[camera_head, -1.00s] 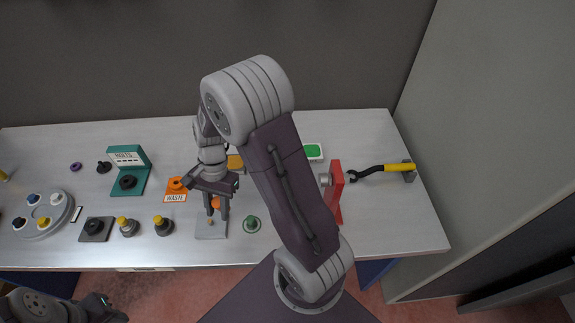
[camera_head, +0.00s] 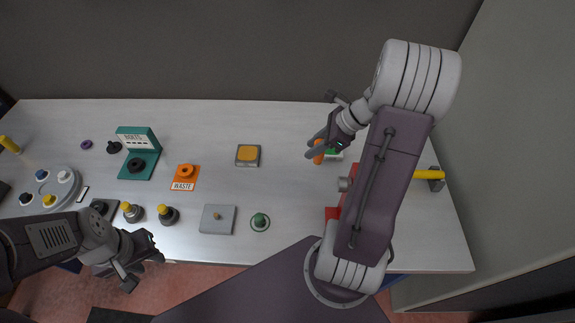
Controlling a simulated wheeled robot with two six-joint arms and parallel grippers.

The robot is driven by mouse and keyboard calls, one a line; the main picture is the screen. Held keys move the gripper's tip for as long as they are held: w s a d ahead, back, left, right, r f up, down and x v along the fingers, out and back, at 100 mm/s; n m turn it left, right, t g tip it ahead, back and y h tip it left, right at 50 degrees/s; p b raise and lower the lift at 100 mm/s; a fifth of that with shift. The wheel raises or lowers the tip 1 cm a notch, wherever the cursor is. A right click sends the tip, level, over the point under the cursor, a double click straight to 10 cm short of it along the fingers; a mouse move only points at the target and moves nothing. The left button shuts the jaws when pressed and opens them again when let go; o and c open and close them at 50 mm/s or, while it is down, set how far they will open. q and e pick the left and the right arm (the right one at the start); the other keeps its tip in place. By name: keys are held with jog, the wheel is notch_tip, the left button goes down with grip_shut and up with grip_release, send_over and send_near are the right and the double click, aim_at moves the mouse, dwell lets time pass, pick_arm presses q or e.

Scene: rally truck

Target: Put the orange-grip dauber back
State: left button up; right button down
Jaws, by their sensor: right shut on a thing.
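The orange-grip dauber (camera_head: 318,157) is held in my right gripper (camera_head: 314,150), which is shut on its orange grip. It is at the back right of the table, beside or over a green-topped pad (camera_head: 334,156) that my gripper and arm partly hide. The dauber's lower end is too small to make out. My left gripper (camera_head: 146,272) hangs off the front edge of the table at the left, empty, its fingers apart. A grey square plate (camera_head: 226,212) with a small brownish stud lies at the front middle.
A green round piece (camera_head: 260,222) and two yellow-topped knobs (camera_head: 168,215) stand in front. A yellow-handled tool (camera_head: 429,175) and red stand (camera_head: 332,213) are right, partly behind my arm.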

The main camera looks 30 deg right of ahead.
jog(key=shift+w+a+f, duration=0.8)
jog(key=shift+w+f, duration=1)
jog(key=shift+f, duration=0.1)
jog(key=shift+w+a+f, duration=0.8)
jog(key=shift+w+f, duration=1)
jog(key=shift+f, duration=0.05)
jog(key=shift+w+a+f, duration=0.8)
jog(key=shift+w+f, duration=1)
jog(key=shift+f, duration=0.1)
jog(key=shift+f, duration=0.1)
jog(key=c, duration=1.1)
grip_release()
